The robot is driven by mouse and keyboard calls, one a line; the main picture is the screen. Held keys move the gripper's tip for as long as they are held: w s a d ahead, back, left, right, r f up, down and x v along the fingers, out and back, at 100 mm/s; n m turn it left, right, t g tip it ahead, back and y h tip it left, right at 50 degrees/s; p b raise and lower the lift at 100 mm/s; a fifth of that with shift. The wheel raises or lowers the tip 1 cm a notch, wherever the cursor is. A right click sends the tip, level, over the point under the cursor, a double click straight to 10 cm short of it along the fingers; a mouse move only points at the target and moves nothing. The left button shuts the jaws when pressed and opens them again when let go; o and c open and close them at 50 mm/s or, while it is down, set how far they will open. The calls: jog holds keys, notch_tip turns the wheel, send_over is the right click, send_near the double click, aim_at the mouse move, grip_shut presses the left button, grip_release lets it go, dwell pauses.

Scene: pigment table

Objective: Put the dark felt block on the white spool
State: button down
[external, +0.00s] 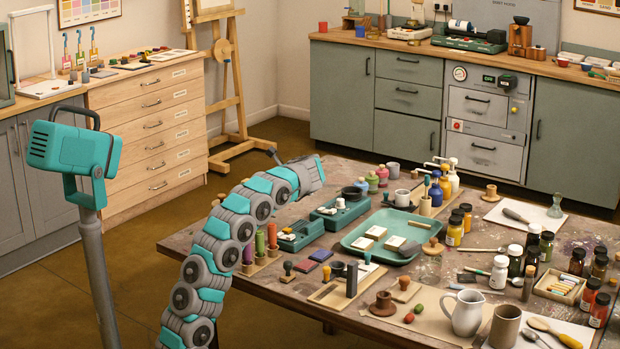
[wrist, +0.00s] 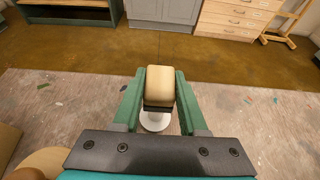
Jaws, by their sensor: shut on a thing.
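In the wrist view my gripper (wrist: 160,75) has its two green fingers closed on the sides of a block. The felt block (wrist: 160,87) has a tan upper part and a dark band at its lower edge. A white round piece, which looks like the white spool (wrist: 155,121), shows just below the block, partly hidden by it. I cannot tell whether the block touches it. In the external view the arm's end is over the far left edge of the table; the fingers, block and spool are hidden there.
The table (wrist: 60,100) is bare around the spool, with its edge just beyond. A tan round thing (wrist: 45,160) is at the lower left of the wrist view. In the external view, a teal tray (external: 352,240), bottles and a white jug (external: 467,312) crowd the table.

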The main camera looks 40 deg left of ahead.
jog(key=shift+f, duration=0.3)
jog(key=shift+c, duration=2.2)
grip_release()
jog(key=shift+f, duration=0.1)
jog(key=v, duration=1.2)
jog(key=shift+p, duration=0.3)
